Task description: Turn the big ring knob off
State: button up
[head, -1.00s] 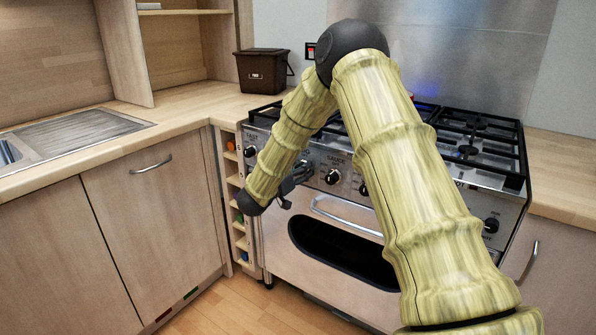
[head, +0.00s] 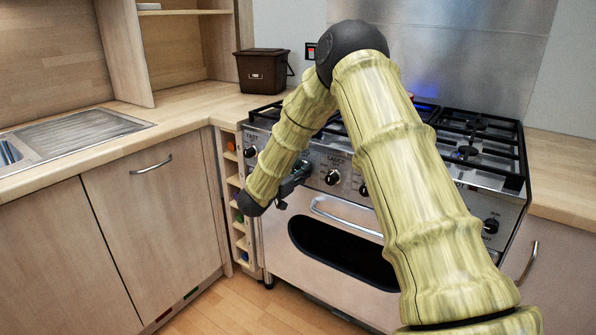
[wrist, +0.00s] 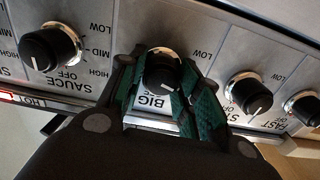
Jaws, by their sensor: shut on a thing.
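The big ring knob (wrist: 162,72) is a round black knob with a silver collar, on the steel control panel with an upside-down "BIG" label in the wrist view. My gripper (wrist: 164,86) is shut on it, with one green-padded finger on each side. In the head view my gripper (head: 295,177) is at the front panel, and it and my arm hide the knob. The fingers partly cover the knob's markings, so I cannot tell its exact setting.
The sauce knob (wrist: 50,48) and another knob (wrist: 248,92) sit close on either side. The oven door handle (head: 345,218) runs below the panel. A blue glow (head: 426,88) shows at the back of the hob. A brown bin (head: 263,72) stands on the counter.

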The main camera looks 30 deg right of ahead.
jog(key=m, duration=0.3)
jog(key=shift+s+f+m, duration=0.1)
jog(key=shift+m, duration=0.3)
jog(key=m+b, duration=0.1)
jog(key=m, duration=0.2)
jog(key=shift+d+f+m, duration=0.1)
jog(key=shift+m, duration=0.2)
jog(key=m+b, duration=0.2)
jog(key=m, duration=0.2)
jog(key=shift+s+f, duration=0.1)
jog(key=shift+s, duration=0.05)
jog(key=shift+m+b, duration=1.05)
jog(key=shift+m, duration=0.65)
jog(key=o, duration=1)
jog(key=shift+s+d, duration=0.1)
jog(key=shift+a, duration=0.25)
